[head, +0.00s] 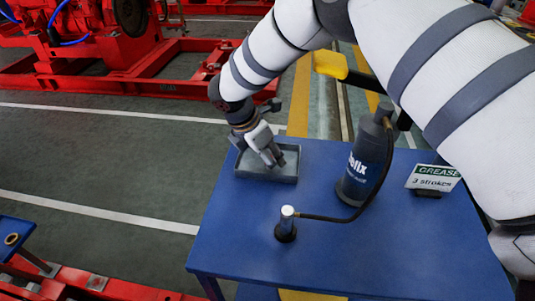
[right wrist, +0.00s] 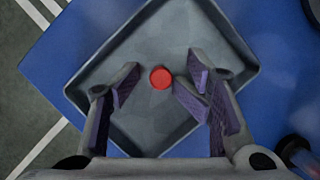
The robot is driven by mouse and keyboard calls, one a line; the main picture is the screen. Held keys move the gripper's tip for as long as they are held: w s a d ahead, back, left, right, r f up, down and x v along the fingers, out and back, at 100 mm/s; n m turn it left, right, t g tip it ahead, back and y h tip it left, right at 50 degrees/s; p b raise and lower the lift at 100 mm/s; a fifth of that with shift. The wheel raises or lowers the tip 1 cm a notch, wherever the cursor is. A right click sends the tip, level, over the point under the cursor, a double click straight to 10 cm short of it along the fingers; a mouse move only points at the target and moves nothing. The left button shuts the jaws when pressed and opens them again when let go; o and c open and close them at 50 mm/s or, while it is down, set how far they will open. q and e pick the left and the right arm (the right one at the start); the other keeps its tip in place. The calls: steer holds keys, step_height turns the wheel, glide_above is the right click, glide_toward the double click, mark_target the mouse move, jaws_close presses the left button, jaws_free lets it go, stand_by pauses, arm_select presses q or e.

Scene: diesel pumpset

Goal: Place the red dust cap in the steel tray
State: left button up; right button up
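The red dust cap (right wrist: 160,77) shows in the right wrist view as a small red disc, inside the outline of the grey steel tray (right wrist: 228,32). It looks to lie on the tray floor, a little beyond my right gripper (right wrist: 155,95), whose fingers are spread apart with a gap between them. One finger pad's tip appears close to the cap; I cannot tell if they touch. In the head view my right gripper (head: 272,158) points down over the tray (head: 266,179) on the blue table. The cap is hidden there. My left gripper is not in view.
The blue table (head: 340,250) also holds a dark grease canister (head: 365,165) with a hose to a short nozzle stand (head: 286,228), and a grease sign (head: 433,178) at right. The table front is mostly clear. Red machinery frames (head: 110,75) stand beyond.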

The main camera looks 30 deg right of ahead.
steer(key=shift+s+a+f, duration=0.15)
steer(key=shift+s+f, duration=0.15)
steer(key=shift+f, duration=0.1)
steer(key=d+p+v, duration=0.1)
steer(key=v, duration=1.2)
steer(key=shift+w+a+r, duration=0.15)
steer(key=shift+w+r, duration=0.1)
steer(key=shift+r, duration=0.2)
